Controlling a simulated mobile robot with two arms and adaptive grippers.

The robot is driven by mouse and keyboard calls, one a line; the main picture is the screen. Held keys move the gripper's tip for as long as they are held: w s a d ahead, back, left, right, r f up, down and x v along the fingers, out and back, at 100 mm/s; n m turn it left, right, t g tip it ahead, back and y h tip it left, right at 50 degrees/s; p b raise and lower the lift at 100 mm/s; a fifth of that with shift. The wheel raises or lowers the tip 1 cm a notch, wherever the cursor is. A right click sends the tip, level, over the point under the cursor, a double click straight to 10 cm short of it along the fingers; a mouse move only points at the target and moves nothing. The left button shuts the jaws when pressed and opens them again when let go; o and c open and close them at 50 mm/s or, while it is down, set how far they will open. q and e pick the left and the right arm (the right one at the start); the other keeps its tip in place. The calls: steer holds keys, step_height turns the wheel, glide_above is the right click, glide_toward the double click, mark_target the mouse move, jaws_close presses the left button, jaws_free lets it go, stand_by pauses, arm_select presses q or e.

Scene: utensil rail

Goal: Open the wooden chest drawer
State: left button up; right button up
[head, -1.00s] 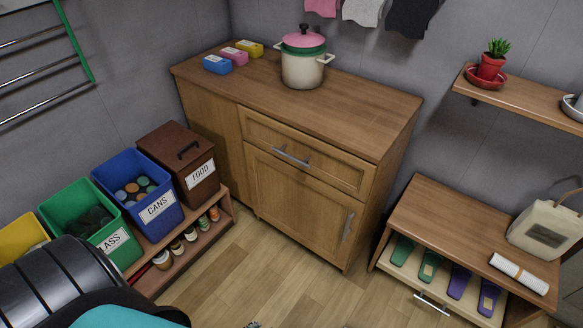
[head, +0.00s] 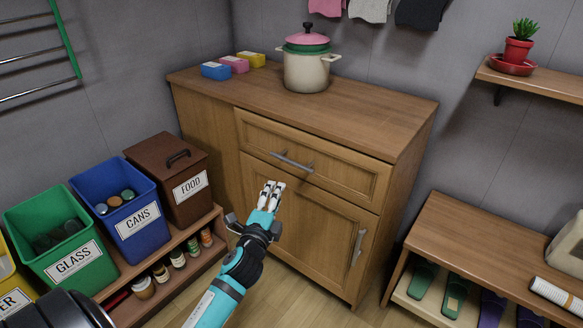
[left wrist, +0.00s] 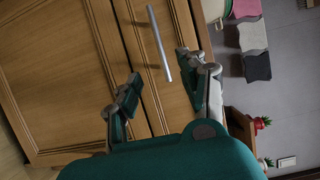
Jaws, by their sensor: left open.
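The wooden chest (head: 200,120) stands against the wall. Its drawer (head: 350,178) is at the top of the front and is shut flush. The drawer has a grey bar handle (head: 291,162). My left gripper (head: 272,188) is in front of the chest, just below the handle in the head view. In the left wrist view the open fingers (left wrist: 158,75) point towards the handle (left wrist: 160,45), which lies ahead between them; they look apart from it. My right gripper is not in view.
A cream pot with a pink lid (head: 306,72) and several small boxes (head: 234,64) stand on the chest. Below the drawer is a door with an upright handle (head: 358,246). Bins (head: 132,215) stand at the left. A low bench (head: 478,235) is at the right.

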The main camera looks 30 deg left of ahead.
mark_target(291, 164)
arm_select(q)
steer(key=b+x, duration=0.1)
steer(key=x, duration=1)
steer(key=shift+f+b, duration=0.1)
steer(key=shift+b, duration=0.3)
steer(key=b+x, duration=0.1)
steer(key=x, duration=0.3)
steer(key=shift+w+a, duration=0.1)
steer(key=shift+w, duration=0.2)
steer(key=shift+w+a, duration=0.1)
steer(key=shift+w, duration=0.2)
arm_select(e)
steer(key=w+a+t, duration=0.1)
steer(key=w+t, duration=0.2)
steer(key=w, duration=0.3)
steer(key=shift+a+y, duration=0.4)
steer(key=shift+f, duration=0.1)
arm_select(q)
jaws_close()
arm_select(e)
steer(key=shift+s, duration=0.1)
